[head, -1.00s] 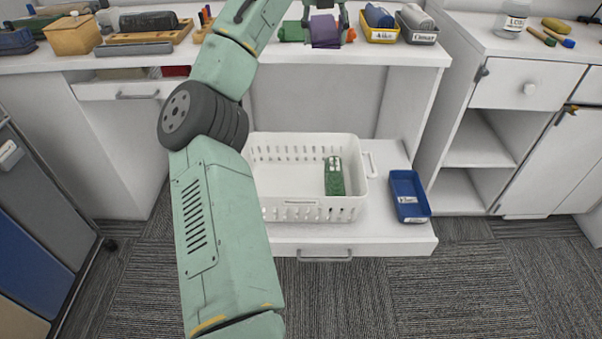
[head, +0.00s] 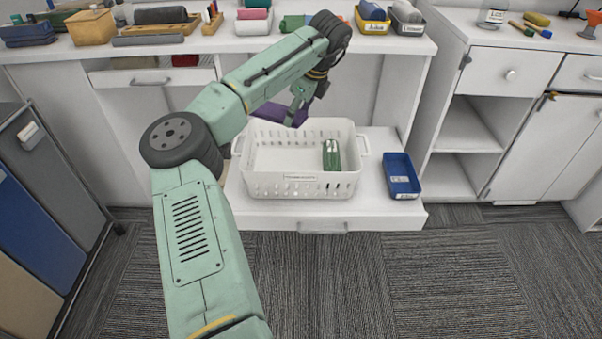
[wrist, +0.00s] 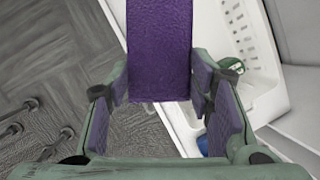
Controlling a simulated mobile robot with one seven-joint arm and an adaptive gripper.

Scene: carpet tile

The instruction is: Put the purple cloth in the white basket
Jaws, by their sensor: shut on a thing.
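The purple cloth (head: 281,113) hangs from my gripper (head: 299,103) at the back left of the white basket, above its rim in the head view. In the wrist view the cloth (wrist: 160,50) stretches out between the fingers of my gripper (wrist: 165,95), which is shut on it. The white basket (head: 300,184) stands on a low pulled-out white shelf. A green item with a white marking (head: 331,155) lies inside the basket at the right. The wrist view shows the basket's wall (wrist: 250,35) beside the cloth, to the right.
A blue labelled bin (head: 401,177) stands right of the basket on the low shelf (head: 375,210). The worktop above holds a yellow bin (head: 372,25), a dark bin, a wooden box (head: 90,27) and rolled cloths (head: 253,22). The basket's left interior looks bare.

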